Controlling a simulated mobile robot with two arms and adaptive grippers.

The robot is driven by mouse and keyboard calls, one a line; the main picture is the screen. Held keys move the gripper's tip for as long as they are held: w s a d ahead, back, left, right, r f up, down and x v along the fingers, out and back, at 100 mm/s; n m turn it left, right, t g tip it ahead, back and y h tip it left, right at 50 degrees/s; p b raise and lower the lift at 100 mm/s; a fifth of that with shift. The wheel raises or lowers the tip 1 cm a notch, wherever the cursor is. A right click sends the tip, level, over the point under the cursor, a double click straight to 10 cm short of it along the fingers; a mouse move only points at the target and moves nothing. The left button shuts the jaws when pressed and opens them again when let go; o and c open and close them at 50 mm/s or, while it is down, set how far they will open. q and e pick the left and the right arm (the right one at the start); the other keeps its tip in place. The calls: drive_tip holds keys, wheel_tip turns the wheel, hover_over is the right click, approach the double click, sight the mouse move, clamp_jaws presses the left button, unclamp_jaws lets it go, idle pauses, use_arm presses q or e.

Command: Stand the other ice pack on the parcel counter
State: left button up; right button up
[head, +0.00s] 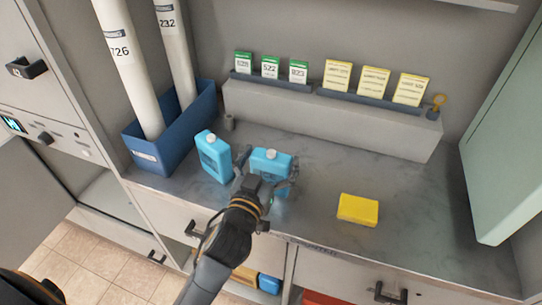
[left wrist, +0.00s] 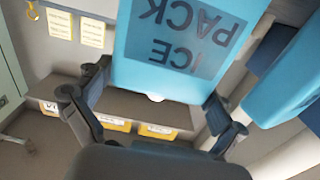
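Two light-blue ice packs with white caps stand close together on the grey parcel counter (head: 310,220). The left ice pack (head: 213,157) is apart from my gripper and also shows at the right of the left wrist view (left wrist: 285,90). My left gripper (head: 268,172) is at the right ice pack (head: 270,160), with one finger on each side of it. In the left wrist view, this pack (left wrist: 185,40) appears upside down between the fingertips (left wrist: 157,85). Whether the fingers press on it is unclear, and its base is partly hidden by my gripper. My right gripper is not visible.
A blue bin (head: 190,125) with long white tubes stands at the left. A grey ledge (head: 330,122) with green and yellow cards runs along the back. A yellow block (head: 358,209) lies to the right, with bare counter around it. A pale-green panel (head: 510,150) bounds the right side.

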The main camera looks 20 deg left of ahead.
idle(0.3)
use_arm(q)
drive_tip(key=shift+r, duration=0.3)
drive_tip(key=s+b, duration=0.1)
drive_tip(key=s, duration=1.1)
drive_tip(key=shift+a+f+b, duration=0.15)
drive_tip(key=shift+a+b, duration=0.1)
drive_tip(key=shift+b, duration=0.1)
